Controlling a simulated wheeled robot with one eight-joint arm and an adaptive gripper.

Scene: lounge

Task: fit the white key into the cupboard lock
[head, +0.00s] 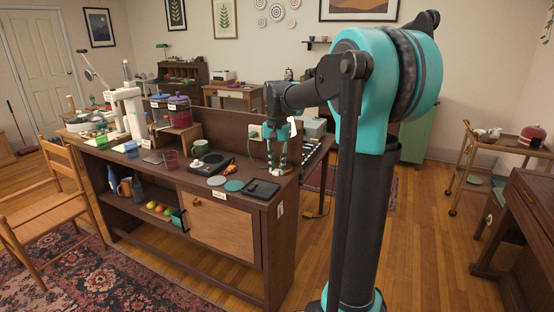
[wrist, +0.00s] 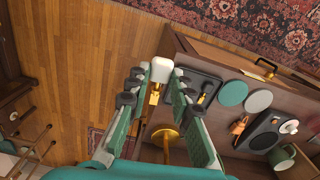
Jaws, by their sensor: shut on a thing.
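The white key (wrist: 161,70), with a white head and a brass shaft, is between the fingertips of my gripper (wrist: 157,88) in the wrist view. My gripper is shut on it. In the head view my gripper (head: 277,167) points down above the right end of the dark cupboard, near the black tray (head: 261,189); the key is not clear there. The cupboard has a light wooden door (head: 222,228) on its front. I cannot make out the lock for certain. In the wrist view the tray (wrist: 211,78) holds a small brass and black piece (wrist: 205,93).
Two round coasters (head: 234,185) lie left of the tray, beside a dark turntable-like device (head: 208,165) and a green mug (head: 200,147). A brass disc (wrist: 165,134) shows between the fingers in the wrist view. A wooden chair (head: 68,190) stands front left.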

